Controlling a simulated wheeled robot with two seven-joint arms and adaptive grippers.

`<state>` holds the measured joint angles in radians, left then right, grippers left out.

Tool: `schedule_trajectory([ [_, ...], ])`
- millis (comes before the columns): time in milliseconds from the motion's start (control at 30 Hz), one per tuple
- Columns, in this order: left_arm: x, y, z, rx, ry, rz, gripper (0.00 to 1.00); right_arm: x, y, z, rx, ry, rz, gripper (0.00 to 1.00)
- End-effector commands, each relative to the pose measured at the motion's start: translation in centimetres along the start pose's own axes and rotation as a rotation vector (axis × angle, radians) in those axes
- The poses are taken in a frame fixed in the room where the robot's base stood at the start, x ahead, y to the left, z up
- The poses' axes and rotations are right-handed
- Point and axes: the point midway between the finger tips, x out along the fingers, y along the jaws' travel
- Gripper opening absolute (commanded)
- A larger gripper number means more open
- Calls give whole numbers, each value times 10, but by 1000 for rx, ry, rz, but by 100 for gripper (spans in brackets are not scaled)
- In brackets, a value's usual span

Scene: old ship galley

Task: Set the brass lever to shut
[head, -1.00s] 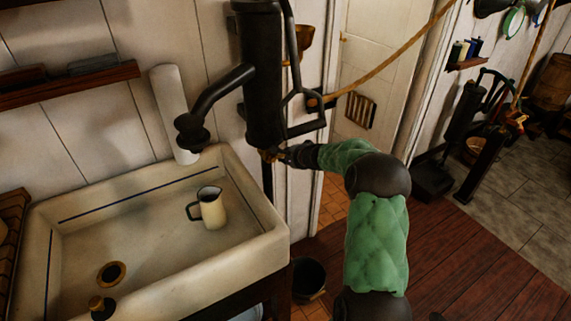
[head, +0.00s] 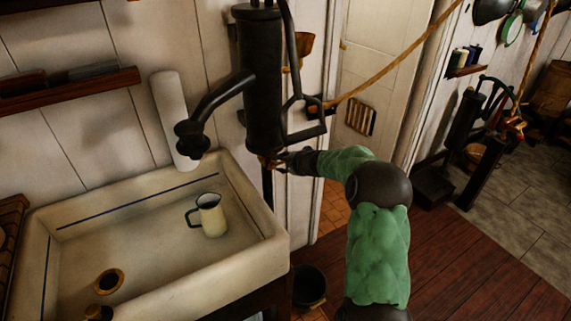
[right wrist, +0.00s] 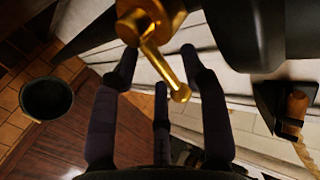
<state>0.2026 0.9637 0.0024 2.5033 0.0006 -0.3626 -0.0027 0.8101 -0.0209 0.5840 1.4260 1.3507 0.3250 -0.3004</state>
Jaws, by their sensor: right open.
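The brass lever (right wrist: 165,66) hangs from a round brass fitting under the black pump, slanting down to a small knob at its end. In the head view the lever (head: 268,162) is a tiny brass spot at the foot of the black pump (head: 262,80). My right gripper (right wrist: 159,62) is open, with its dark fingers spread on both sides of the lever. Whether any finger touches it I cannot tell. In the head view the right gripper (head: 284,161) is small and dark, just right of the lever. My left gripper is not in view.
A stone sink (head: 262,252) stands left of the arm, with a cream jug (head: 211,217) in it. A black bucket (head: 309,286) stands on the floor, also in the wrist view (right wrist: 46,99). The pump's handle (head: 303,130) hangs just above the gripper. A rope (head: 395,68) runs up right.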

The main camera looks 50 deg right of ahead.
Motion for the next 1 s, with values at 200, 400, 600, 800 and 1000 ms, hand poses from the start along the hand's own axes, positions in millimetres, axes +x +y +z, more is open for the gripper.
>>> schedule_trajectory([
  [200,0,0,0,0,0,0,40,-16,-1,-1,0,3,-2,45],
  [400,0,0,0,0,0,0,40,-51,-1,-1,-1,3,-3,45],
  [600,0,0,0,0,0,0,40,-89,-1,-1,0,3,-2,45],
  [800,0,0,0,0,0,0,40,-112,0,0,0,1,-1,45],
  [1000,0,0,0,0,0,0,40,-120,0,0,-1,0,1,45],
])
